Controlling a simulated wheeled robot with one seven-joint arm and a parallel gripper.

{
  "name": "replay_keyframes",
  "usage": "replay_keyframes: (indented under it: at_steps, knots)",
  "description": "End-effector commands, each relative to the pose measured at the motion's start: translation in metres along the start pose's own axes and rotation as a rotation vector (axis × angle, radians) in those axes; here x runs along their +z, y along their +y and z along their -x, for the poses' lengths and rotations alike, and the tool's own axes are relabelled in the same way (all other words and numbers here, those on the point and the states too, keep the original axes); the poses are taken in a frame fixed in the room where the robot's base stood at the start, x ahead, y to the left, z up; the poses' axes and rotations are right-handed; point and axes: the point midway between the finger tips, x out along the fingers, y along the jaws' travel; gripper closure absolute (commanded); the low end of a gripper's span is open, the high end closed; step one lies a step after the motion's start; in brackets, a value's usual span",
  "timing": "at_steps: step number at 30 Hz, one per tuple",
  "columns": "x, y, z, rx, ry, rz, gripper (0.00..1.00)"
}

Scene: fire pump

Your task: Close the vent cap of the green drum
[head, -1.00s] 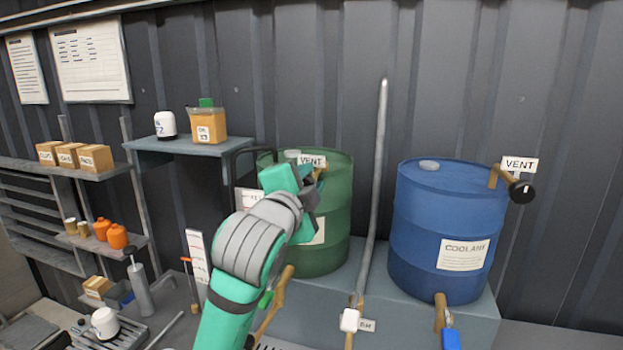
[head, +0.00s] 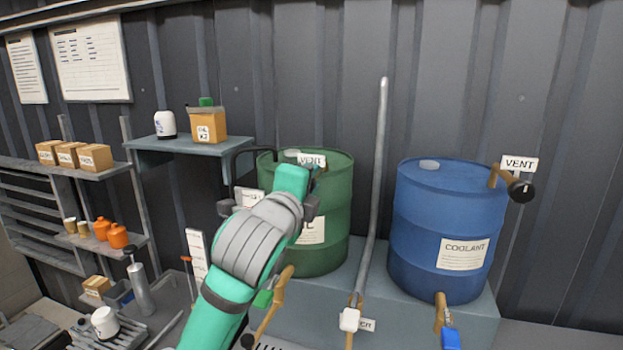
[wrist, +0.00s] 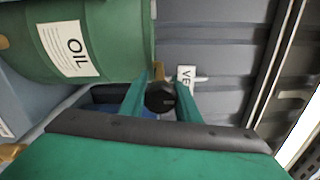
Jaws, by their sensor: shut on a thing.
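The green drum (head: 334,222) stands on a grey-blue plinth in the head view, with a VENT sign (head: 311,161) at its top. In the wrist view the drum (wrist: 110,35) shows its OIL label at upper left. The black vent cap (wrist: 160,97) sits on a brass pipe beside the drum, next to the VENT sign (wrist: 186,78). My gripper (wrist: 161,92) is shut on the vent cap, with one finger on each side of it. In the head view my arm covers part of the drum and hides the cap and fingertips.
A blue COOLANT drum (head: 445,230) with its own black vent cap (head: 521,190) stands to the right. A grey upright pipe (head: 378,180) rises between the drums. A shelf (head: 190,148) with containers is at the left, and brass taps are at the front.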

Motion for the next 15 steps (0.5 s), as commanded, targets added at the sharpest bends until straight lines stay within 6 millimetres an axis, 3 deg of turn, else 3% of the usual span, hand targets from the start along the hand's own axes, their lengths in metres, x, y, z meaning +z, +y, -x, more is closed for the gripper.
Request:
replay_keyframes:
  at_steps: [10, 11, 12, 15]
  knots:
    - [-0.0021, 0.0021, 0.0, 0.005, 0.004, -0.002, 0.93]
    - [-0.0021, 0.0021, 0.0, 0.005, 0.004, -0.002, 0.64]
    - [-0.002, 0.0019, -0.0001, 0.004, 0.004, -0.002, 0.54]
    - [-0.0016, 0.0014, -0.0001, 0.003, 0.003, -0.002, 0.52]
